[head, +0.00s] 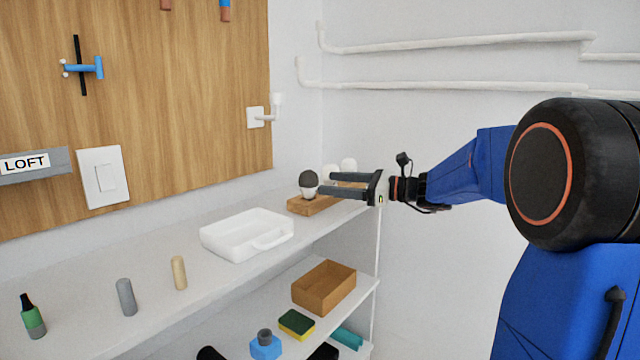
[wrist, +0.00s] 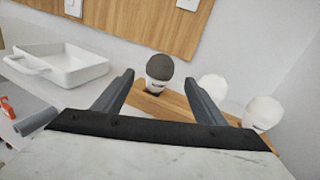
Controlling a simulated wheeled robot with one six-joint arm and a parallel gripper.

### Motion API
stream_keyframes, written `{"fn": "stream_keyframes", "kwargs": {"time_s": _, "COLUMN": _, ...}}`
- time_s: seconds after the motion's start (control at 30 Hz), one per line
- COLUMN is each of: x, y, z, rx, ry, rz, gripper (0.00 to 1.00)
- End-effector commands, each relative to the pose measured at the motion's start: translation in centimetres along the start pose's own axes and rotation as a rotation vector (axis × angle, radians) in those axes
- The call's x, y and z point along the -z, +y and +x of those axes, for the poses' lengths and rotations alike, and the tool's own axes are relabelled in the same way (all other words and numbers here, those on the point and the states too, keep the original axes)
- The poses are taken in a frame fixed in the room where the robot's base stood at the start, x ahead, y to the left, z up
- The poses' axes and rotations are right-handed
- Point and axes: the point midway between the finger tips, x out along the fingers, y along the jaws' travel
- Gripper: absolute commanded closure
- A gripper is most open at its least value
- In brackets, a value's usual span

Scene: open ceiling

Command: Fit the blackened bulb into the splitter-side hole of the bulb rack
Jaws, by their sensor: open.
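The blackened bulb (head: 309,181), dark on top and white below, stands upright at the left end of the wooden bulb rack (head: 300,206). It also shows in the wrist view (wrist: 159,68), with its lower end at the rack (wrist: 146,102). I cannot tell how deep it sits. Two white bulbs (wrist: 212,87) (wrist: 262,112) stand farther right along the rack. My gripper (head: 324,184) is open, with its fingers pointing at the blackened bulb. In the wrist view the bulb shows beyond and between the fingertips, apparently with nothing held. The fingers hide part of the rack in the head view.
A white tray (head: 246,236) stands left of the rack on the shelf. A beige cylinder (head: 179,273), grey cylinder (head: 126,297) and green bottle (head: 33,317) stand farther left. A wall fitting (head: 257,117) is above. A wooden box (head: 324,287) is on the lower shelf.

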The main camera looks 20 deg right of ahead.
Motion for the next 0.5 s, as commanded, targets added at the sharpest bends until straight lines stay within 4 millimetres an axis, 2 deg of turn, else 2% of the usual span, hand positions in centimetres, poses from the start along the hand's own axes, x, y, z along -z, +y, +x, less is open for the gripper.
{"fn": "stream_keyframes", "kwargs": {"time_s": 0.3, "x": 0.1, "y": -0.1, "z": -5.4, "rx": 0.004, "ry": 0.001, "rz": 0.000, "gripper": 0.35}}
{"fn": "stream_keyframes", "kwargs": {"time_s": 0.5, "x": 0.0, "y": -0.1, "z": -8.0, "rx": 0.002, "ry": 0.000, "rz": 0.000, "gripper": 0.35}}
